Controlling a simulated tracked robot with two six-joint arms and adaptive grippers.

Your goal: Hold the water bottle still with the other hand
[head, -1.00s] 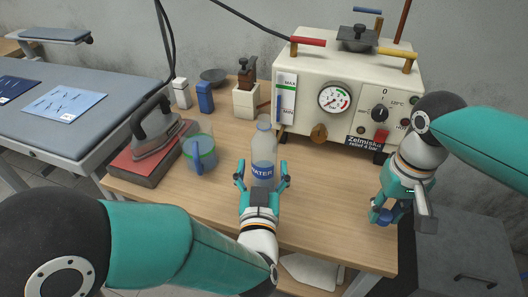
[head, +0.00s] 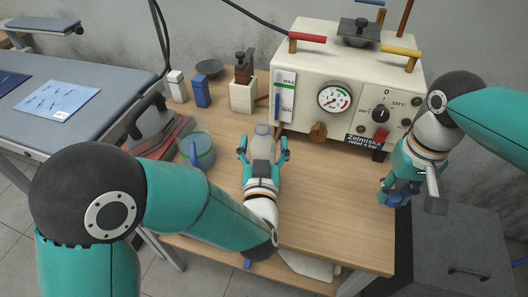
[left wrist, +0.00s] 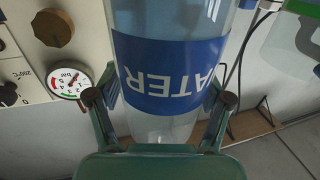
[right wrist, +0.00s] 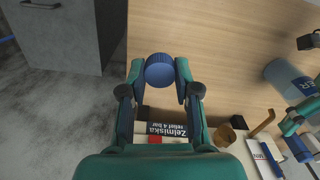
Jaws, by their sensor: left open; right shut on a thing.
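The clear water bottle (head: 262,131) with a blue WATER label stands on the table, largely hidden behind my left gripper (head: 264,153) in the head view. In the left wrist view the bottle (left wrist: 168,75) stands between the two open fingers, one on each side. I cannot tell whether either finger touches it. My right gripper (head: 393,196) is shut on a blue cap (right wrist: 159,70), held over the table's right edge. The bottle shows no cap in the views.
The steam generator (head: 345,85) stands behind the bottle. A measuring jug (head: 198,150) and the iron (head: 150,125) are to its left. The wooden table top (head: 325,200) is clear between the bottle and my right gripper.

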